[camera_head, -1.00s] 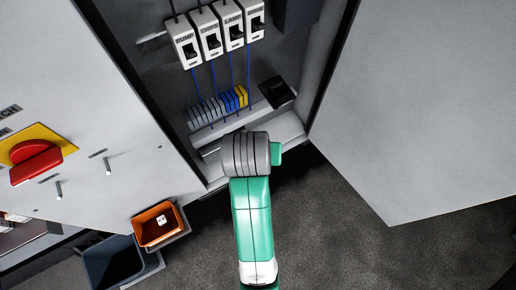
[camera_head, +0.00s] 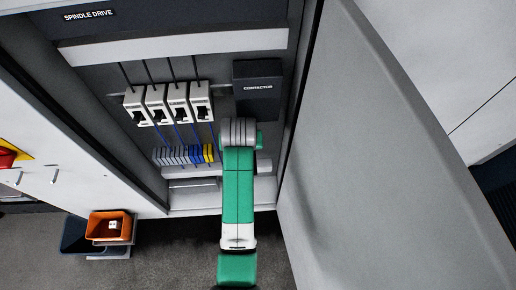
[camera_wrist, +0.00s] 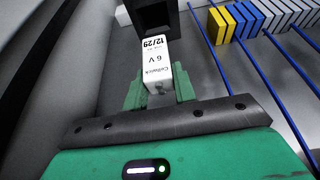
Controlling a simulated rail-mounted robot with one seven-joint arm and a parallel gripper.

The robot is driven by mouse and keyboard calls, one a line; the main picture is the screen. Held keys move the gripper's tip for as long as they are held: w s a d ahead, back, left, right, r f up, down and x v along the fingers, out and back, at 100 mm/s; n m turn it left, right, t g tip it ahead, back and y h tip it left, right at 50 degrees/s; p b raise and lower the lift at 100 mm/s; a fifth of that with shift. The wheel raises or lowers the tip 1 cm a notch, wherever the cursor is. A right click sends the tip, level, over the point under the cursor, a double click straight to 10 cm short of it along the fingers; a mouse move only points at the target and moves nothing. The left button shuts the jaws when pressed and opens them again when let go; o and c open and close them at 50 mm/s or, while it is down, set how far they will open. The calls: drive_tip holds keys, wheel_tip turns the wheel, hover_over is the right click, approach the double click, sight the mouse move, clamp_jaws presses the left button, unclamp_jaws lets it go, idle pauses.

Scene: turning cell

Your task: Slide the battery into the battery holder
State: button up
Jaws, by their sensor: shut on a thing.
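The battery (camera_wrist: 158,62) is a white block marked "6 V" and "12/29" in the wrist view. My gripper (camera_wrist: 159,88) has green fingers on both sides of it and is shut on it. The battery holder (camera_wrist: 152,14) is a black, open-mouthed box at the top of the wrist view. The battery's far end is at the holder's mouth, lined up with it. I cannot tell how far in it is. In the head view my arm hides the gripper, battery and holder.
Blue and yellow terminal blocks (camera_wrist: 240,20) with blue wires run right of the holder. White breakers (camera_head: 167,104) and a black contactor (camera_head: 257,88) are above. The open cabinet door (camera_head: 370,150) stands at right. An orange bin (camera_head: 97,230) sits lower left, outside.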

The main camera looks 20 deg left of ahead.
drive_tip(key=shift+a, duration=0.1)
drive_tip(key=shift+a+f+b, duration=0.1)
drive_tip(key=shift+f+b, duration=0.3)
drive_tip(key=shift+b, duration=0.1)
wheel_tip(320, 180, down, 4)
drive_tip(key=b, duration=0.4)
drive_tip(key=shift+f+b, duration=0.5)
drive_tip(key=shift+f, duration=0.95)
drive_tip(key=shift+w+f, duration=0.1)
drive_tip(key=shift+f, duration=0.45)
drive_tip(key=o, duration=1.1)
